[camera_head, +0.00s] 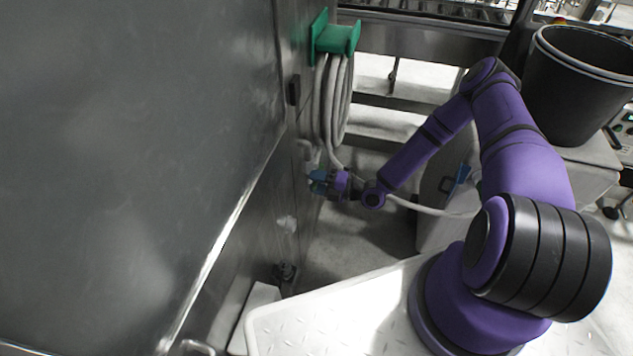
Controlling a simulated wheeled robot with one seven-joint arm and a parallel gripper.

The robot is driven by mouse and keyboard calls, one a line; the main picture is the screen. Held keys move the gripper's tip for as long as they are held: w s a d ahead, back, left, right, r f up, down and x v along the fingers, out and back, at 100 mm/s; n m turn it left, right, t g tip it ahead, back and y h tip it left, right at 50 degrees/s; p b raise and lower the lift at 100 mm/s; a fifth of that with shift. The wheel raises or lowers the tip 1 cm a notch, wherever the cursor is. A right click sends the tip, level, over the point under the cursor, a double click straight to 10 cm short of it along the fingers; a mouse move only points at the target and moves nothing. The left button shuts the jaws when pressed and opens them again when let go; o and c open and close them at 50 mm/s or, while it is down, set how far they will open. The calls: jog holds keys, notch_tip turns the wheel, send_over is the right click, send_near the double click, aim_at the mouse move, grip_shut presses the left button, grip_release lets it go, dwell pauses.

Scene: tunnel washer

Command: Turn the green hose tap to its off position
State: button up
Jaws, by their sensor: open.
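The hose tap (315,175) is a small green-teal shape low on the metal wall, below the coiled hose. It is largely hidden by my gripper, so I cannot tell which way its handle points. My gripper (324,184) is open, with its fingers at the tap. I cannot tell whether the fingers touch it or stand around the handle.
A pale hose (331,105) hangs coiled on a green holder (336,38) above the tap, and a length runs right behind my arm. A large metal panel (130,150) fills the left. A black bin (575,90) stands at upper right.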

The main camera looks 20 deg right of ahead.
jog(key=v, duration=1)
jog(key=shift+s+d, duration=0.2)
jog(key=shift+d, duration=0.1)
